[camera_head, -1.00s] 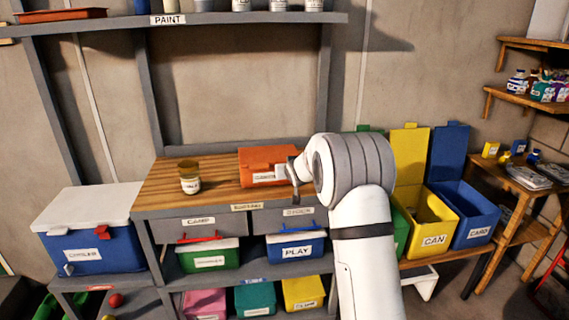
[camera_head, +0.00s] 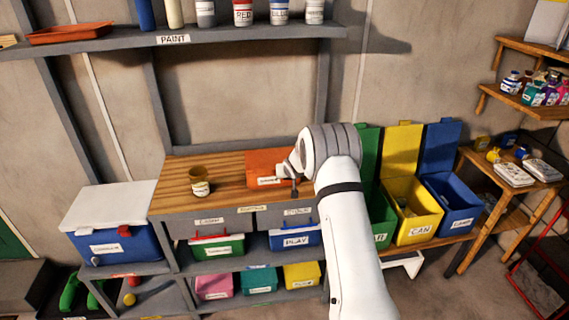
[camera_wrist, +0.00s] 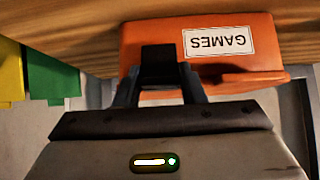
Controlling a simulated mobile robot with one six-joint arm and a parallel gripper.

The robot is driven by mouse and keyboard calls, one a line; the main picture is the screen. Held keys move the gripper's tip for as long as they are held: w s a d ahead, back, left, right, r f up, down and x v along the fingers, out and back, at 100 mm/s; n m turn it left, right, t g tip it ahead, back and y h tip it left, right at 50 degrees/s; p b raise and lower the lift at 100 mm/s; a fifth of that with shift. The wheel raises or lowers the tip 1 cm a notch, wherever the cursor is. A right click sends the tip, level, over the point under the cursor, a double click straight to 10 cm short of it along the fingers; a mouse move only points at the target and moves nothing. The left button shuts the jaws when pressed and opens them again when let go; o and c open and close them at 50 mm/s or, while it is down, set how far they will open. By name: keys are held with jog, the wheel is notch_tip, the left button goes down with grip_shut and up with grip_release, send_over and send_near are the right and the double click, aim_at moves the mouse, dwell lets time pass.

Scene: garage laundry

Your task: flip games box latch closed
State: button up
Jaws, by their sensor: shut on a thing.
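The games box (camera_head: 262,170) is an orange box on the wooden workbench top. Its lid looks down. In the wrist view the games box (camera_wrist: 268,38) shows upside down with a white GAMES label. My gripper (camera_head: 284,172) is at the right part of the box's front.
A jar (camera_head: 200,188) stands on the workbench (camera_head: 178,195), left of the box. Labelled bins and drawers sit below. Green, yellow (camera_head: 412,210) and blue bins with raised lids stand to the right. A paint shelf (camera_head: 110,44) runs above.

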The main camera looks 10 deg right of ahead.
jog(key=shift+r+g+p, duration=0.2)
jog(key=shift+g+p, duration=0.1)
jog(key=shift+p, duration=0.5)
jog(key=shift+a+p, duration=0.2)
jog(key=shift+p, duration=0.1)
jog(key=shift+f+p, duration=0.1)
jog(key=shift+p, duration=0.2)
jog(key=shift+f, duration=0.15)
jog(key=o, duration=1)
jog(key=b+v, duration=0.2)
jog(key=v, duration=0.6)
